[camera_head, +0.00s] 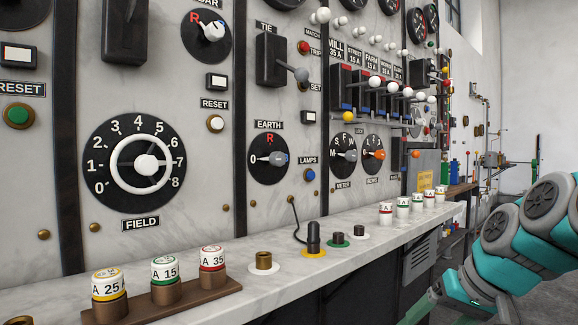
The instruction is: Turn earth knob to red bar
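The earth knob (275,158) is a grey knob on a round black dial (257,170), under an EARTH label (268,124) on the pale marble panel. The dial has a white 0 on its left and a red mark (270,139) at its top. The knob's grey grip lies roughly level across the dial, in line with the 0 and away from the red mark. Which end is the pointer is too small to tell for sure. My gripper is not in view. Only my teal and grey arm links show at the lower right, well apart from the knob.
A marble ledge (345,262) runs below the panel. It carries several fuses, including one marked 35 (212,258), and a black plug (313,238) with a cord. A LAMPS button (310,175) and METER dial (343,156) sit right of the knob. A FIELD handwheel (145,135) is left.

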